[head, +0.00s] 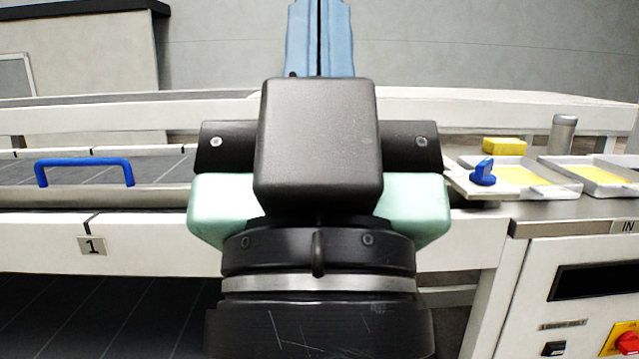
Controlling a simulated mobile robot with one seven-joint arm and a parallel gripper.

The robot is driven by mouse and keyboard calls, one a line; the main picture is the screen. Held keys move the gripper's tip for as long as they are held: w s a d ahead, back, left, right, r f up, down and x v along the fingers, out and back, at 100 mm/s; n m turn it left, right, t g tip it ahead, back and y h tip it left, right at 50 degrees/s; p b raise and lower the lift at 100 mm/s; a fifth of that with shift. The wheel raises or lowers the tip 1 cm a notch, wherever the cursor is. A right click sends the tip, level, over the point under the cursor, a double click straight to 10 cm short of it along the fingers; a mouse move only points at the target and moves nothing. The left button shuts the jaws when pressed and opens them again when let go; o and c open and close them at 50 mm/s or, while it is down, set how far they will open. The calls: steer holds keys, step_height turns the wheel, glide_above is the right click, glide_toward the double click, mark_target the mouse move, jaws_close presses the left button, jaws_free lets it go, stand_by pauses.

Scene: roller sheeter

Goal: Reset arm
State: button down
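My gripper (319,20) stands in the middle of the head view, pointing up and away, with its black and pale green wrist body large in front. Its two blue fingers lie side by side with only a thin dark line between them, so it looks shut. I see nothing held between the fingers, though their tips are cut off at the top edge of the picture. The gripper is in front of the roller sheeter's white frame (150,256) and apart from the things around it. My wrist hides the middle of the machine.
At right are trays with yellow contents (525,177), a blue knob (482,173), a yellow block (504,145), a metal cylinder (563,134) and a control panel with a red switch (627,343).

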step_height(320, 180, up, 31)
steer(key=p, duration=2.8)
steer(key=shift+f, duration=0.2)
